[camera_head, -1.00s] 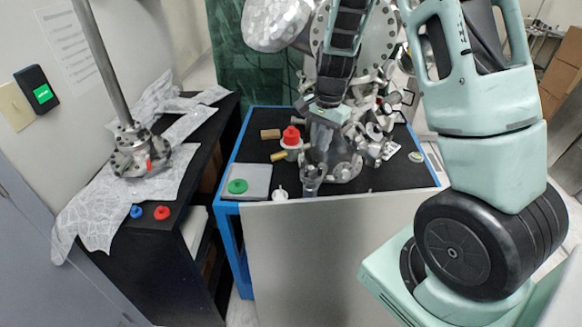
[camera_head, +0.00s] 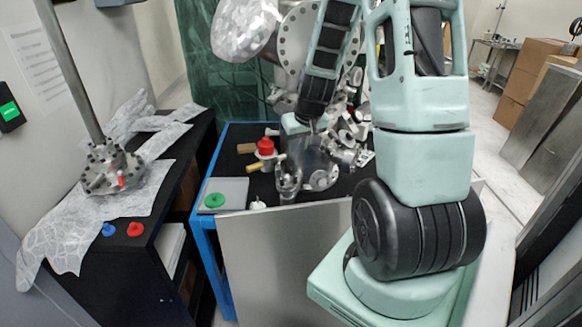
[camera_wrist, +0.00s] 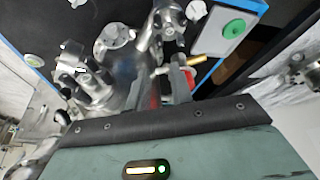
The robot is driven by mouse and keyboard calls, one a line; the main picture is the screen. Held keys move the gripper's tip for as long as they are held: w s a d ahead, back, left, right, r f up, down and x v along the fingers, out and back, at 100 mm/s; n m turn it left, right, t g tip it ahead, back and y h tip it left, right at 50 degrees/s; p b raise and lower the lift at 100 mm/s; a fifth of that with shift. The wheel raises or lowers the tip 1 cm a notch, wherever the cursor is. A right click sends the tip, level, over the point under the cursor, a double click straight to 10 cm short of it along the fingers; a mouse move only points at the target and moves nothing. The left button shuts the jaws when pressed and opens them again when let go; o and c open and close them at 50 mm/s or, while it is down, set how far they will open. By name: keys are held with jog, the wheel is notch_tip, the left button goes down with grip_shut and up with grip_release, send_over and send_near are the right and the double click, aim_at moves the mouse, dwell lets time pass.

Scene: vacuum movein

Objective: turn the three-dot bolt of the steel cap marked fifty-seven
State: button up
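My gripper (camera_wrist: 160,80) reaches down over the work table from the far side of the picture. In the wrist view its two grey fingers look apart, with a red part showing between and beyond them. In the head view its tips are hard to separate from the steel parts. Steel flanged parts (camera_head: 320,178) crowd the table below it; they also show at the left of the wrist view (camera_wrist: 85,75). No fifty-seven mark or three-dot bolt is readable, so I cannot tell which part is the cap. I see nothing held.
A red knob (camera_head: 265,146) on a pale base, a green knob (camera_head: 215,200) on a grey plate and a yellow piece (camera_head: 253,167) lie on the table's left. A black side bench (camera_head: 150,235) holds a steel flange on a rod (camera_head: 112,167), blue and red knobs and crumpled sheeting.

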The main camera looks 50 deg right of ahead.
aim_at(291, 168)
jog(key=p+x, duration=0.1)
jog(key=x, duration=1)
jog(key=shift+d+f, duration=0.1)
jog(key=shift+f, duration=0.3)
jog(key=shift+c, duration=0.3)
grip_shut()
